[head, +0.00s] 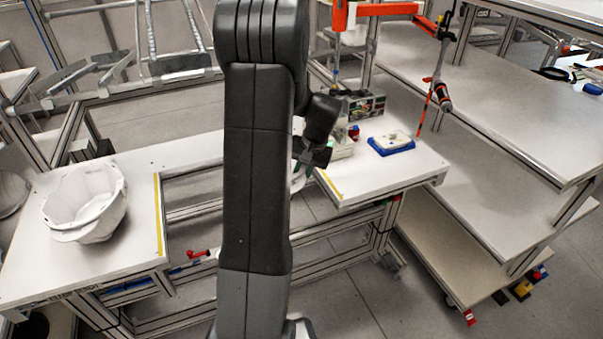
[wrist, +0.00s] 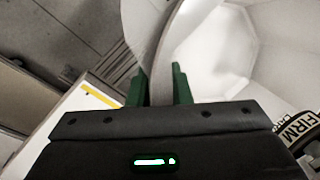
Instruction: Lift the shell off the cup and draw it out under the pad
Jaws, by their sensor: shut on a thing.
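My gripper (head: 312,160) is at the near left edge of the right-hand bench, partly behind my own arm in the head view. In the wrist view its two green fingers (wrist: 159,88) are shut on the rim of a white shell (wrist: 215,55), with the rim between them. The shell's pale hollow inside opens to the right of the fingers. In the head view only a small white sliver of the shell (head: 298,181) shows beside my arm. The cup and the pad are hidden or too small to make out, so I cannot tell whether the shell touches them.
White helmet shells (head: 85,205) sit on the left bench (head: 35,270). A gap with metal frame bars lies between the benches. A machine (head: 360,106) and a blue-and-white block (head: 391,145) stand on the right bench. A lettered label (wrist: 300,128) is close on the right.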

